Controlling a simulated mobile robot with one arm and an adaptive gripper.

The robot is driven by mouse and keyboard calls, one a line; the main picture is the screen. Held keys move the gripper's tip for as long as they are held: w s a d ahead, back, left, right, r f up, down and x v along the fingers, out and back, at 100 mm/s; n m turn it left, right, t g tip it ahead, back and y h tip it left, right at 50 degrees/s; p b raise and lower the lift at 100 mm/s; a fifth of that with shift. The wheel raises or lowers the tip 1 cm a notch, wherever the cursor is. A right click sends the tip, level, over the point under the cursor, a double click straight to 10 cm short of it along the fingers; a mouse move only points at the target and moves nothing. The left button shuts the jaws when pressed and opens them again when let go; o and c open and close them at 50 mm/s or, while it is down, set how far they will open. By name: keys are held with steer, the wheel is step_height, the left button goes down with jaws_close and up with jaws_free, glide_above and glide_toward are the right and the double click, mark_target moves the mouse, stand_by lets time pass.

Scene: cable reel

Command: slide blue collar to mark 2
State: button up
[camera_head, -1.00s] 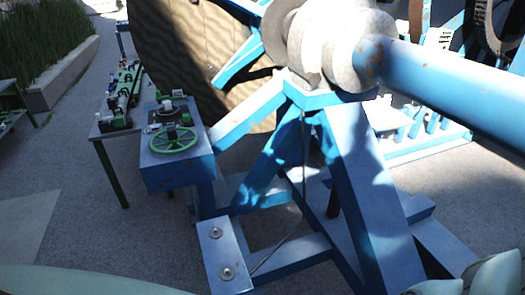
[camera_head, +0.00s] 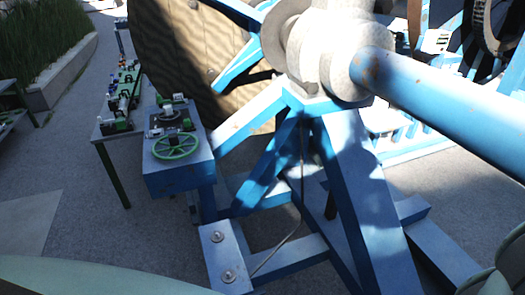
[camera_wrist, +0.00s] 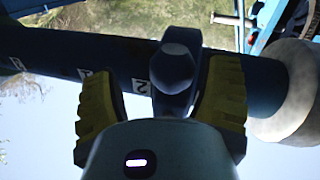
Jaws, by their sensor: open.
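In the wrist view, the dark blue collar (camera_wrist: 168,101) sits around the dark shaft (camera_wrist: 120,57), with a faceted bolt head (camera_wrist: 177,65) on it. The white mark 2 label (camera_wrist: 141,86) is on the shaft just left of the collar, which looks beside it, not over it. My gripper (camera_wrist: 161,66) is open, its yellow-padded fingers on either side of the collar. The right finger is close to the collar; the left stands farther away, beyond the label. Contact cannot be told.
A pale round hub (camera_wrist: 288,90) is close to the right finger. More labels (camera_wrist: 83,74) lie farther left on the shaft. In the head view, a blue stand (camera_head: 365,200) holds the shaft, and a box with a green handwheel (camera_head: 175,146) stands left.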

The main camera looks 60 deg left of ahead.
steer(key=shift+w+d+r+p, duration=0.15)
steer(key=shift+w+r+p, duration=0.1)
steer(key=shift+w+p, duration=0.25)
steer(key=shift+w+a+f+p, duration=0.2)
steer(key=shift+w+a+p, duration=0.1)
steer(key=shift+w+p, duration=0.3)
steer(key=shift+c, duration=0.2)
jaws_close()
steer(key=s+d+b, duration=0.3)
steer(key=d+b, duration=0.2)
steer(key=d, duration=0.8)
steer(key=shift+s+d, duration=0.15)
steer(key=shift+d, duration=0.2)
